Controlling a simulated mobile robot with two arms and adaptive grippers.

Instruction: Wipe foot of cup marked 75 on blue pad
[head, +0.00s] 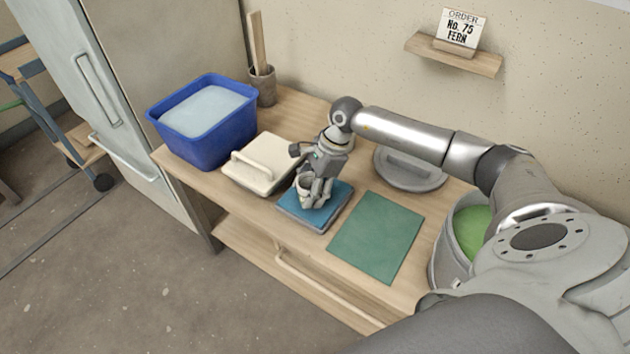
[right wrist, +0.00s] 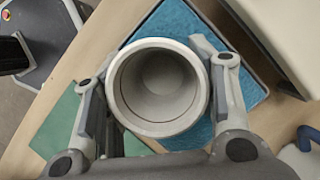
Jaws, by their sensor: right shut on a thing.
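A pale grey cup (right wrist: 160,87) stands in my right gripper, its open mouth facing the right wrist camera. In the head view the cup (head: 303,187) is upright at the blue pad (head: 327,217), which lies on the bench. My right gripper (head: 316,192) is shut on the cup, one finger on each side of it. The blue pad also shows behind the cup in the right wrist view (right wrist: 246,84). The cup's foot is hidden, so I cannot tell whether it touches the pad. No number shows on the cup. My left gripper is out of view.
A green mat (head: 376,238) lies right of the pad. A cream lid with a handle (head: 270,158) lies left. A blue tub (head: 215,145) stands at the far left, a green-filled bucket (head: 450,247) at the right. A grey lid (head: 412,178) lies behind. A card (head: 461,27) reads "Order No. 75 Fern".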

